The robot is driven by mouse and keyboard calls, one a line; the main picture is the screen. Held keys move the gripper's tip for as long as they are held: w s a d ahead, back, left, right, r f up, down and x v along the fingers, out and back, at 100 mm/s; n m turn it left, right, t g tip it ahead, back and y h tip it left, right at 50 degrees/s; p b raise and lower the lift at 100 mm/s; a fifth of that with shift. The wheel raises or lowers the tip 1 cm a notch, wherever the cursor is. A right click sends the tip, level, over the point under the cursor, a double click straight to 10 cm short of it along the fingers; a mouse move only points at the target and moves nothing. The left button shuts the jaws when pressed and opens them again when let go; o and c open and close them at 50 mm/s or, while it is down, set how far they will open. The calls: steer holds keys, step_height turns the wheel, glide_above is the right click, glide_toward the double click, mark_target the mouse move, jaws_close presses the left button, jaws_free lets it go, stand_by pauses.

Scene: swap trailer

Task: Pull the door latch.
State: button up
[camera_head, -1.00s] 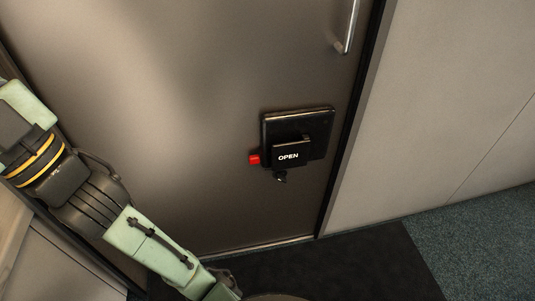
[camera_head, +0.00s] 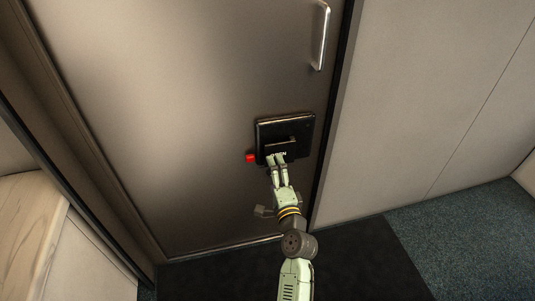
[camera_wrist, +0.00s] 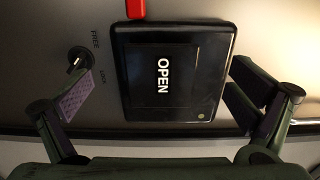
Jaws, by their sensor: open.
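The door latch is a black square unit (camera_head: 302,131) low on the right side of the brown door (camera_head: 190,110). Its paddle, marked OPEN (camera_wrist: 163,78), faces me in the wrist view. A red tab (camera_head: 250,158) sticks out at the unit's left, and it shows at the top of the wrist view (camera_wrist: 136,8). My gripper (camera_head: 277,161) is in front of the paddle's lower part. In the wrist view, my gripper (camera_wrist: 160,100) is open, with one finger on each side of the latch unit. Whether the fingers touch it I cannot tell.
A small lock knob (camera_wrist: 77,58) with FREE and LOCK marks sits beside the latch. A metal handle (camera_head: 320,38) is higher on the door. A grey wall (camera_head: 430,90) stands to the right. A wooden surface (camera_head: 28,225) is at the left.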

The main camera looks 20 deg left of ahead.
mark_target(267, 166)
steer(key=p+x, duration=0.1)
steer(key=x, duration=0.6)
steer(key=shift+w+a, duration=0.25)
steer(key=shift+w, duration=0.05)
